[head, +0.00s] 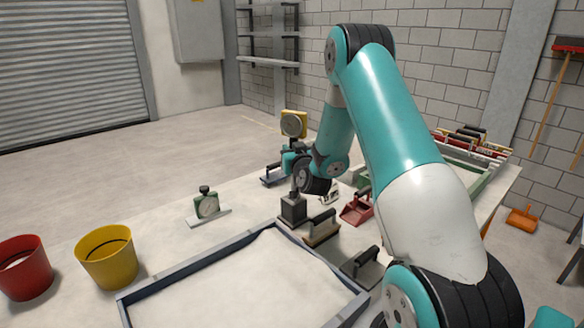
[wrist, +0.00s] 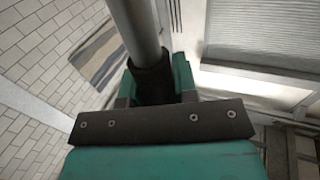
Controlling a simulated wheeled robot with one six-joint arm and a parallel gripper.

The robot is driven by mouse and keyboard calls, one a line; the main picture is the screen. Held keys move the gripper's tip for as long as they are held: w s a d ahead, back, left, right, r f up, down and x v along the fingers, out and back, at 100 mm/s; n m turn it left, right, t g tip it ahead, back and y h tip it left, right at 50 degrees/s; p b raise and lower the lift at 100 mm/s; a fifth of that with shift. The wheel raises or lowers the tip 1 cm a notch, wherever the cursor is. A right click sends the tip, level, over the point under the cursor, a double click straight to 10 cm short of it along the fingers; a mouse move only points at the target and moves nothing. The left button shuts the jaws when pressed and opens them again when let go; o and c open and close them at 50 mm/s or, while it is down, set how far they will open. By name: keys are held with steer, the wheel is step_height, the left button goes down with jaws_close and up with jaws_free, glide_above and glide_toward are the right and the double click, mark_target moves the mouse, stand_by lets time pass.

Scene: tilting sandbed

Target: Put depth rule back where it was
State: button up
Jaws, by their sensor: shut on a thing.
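My gripper (head: 290,162) is over the table behind the sand tray. In the wrist view my gripper (wrist: 155,90) is shut on a dark sleeve (wrist: 152,82) around a grey rod (wrist: 134,28). In the head view a dark block (head: 293,209) with a short post stands just below my gripper, in line with the rod. It seems to be the foot of the held piece. I cannot tell whether it touches the table. No scale marks show, so I cannot be sure this is the depth rule. My wrist hides part of the area behind it.
The sand tray (head: 151,285) fills the front. A dark-handled float (head: 321,232), another float (head: 362,268) and a red scoop (head: 357,210) lie right of the block. Yellow (head: 107,263) and red (head: 24,275) buckets are left.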

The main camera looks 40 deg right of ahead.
steer(key=shift+f+b, duration=1)
steer(key=shift+f, duration=0.85)
steer(key=shift+f, duration=0.15)
steer(key=o, duration=0.9)
steer(key=shift+c, duration=0.2)
